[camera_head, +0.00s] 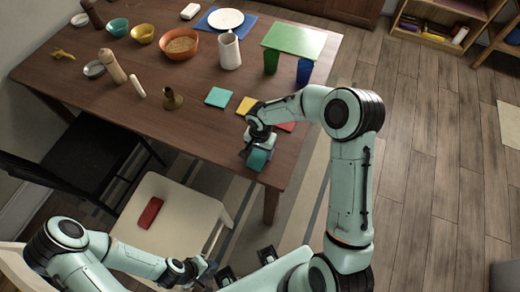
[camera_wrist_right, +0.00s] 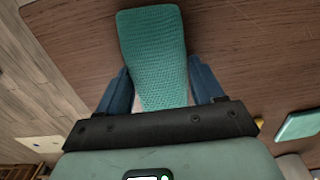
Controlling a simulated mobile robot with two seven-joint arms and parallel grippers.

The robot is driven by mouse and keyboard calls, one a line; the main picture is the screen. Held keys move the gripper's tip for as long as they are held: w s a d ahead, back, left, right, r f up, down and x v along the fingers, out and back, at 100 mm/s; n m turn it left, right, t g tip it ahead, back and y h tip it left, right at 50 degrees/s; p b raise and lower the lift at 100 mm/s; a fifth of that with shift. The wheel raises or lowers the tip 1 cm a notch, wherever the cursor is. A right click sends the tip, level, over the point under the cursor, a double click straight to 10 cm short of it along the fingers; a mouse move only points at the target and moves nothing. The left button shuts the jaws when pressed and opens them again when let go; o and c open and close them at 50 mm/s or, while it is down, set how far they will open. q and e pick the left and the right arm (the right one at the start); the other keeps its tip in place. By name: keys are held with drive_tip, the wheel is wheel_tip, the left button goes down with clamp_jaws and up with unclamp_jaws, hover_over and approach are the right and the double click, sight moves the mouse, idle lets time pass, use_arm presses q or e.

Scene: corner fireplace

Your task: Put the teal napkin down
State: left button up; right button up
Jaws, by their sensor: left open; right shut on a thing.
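The teal napkin (camera_head: 258,160) is in my right gripper (camera_head: 253,152), over the table's front edge near its right corner. In the right wrist view, the napkin (camera_wrist_right: 153,50) stretches out between the two blue fingers (camera_wrist_right: 160,92), its textured face showing. The gripper is shut on it. I cannot tell whether the napkin touches the wooden table (camera_head: 150,100). My left gripper (camera_head: 207,272) is open and low at the bottom of the head view, near the white chair and away from the table.
Flat teal (camera_head: 219,97), yellow (camera_head: 246,106) and red (camera_head: 286,127) squares lie near the right arm. Green (camera_head: 271,62) and blue (camera_head: 304,71) cups, a white pitcher (camera_head: 229,52) and bowls stand farther back. A white chair (camera_head: 172,212) holds a red object (camera_head: 150,212).

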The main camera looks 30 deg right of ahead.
sight(260, 152)
drive_tip(key=o, duration=1)
wheel_tip(260, 152, up, 12)
drive_tip(key=shift+p, duration=0.4)
drive_tip(key=shift+s, duration=0.1)
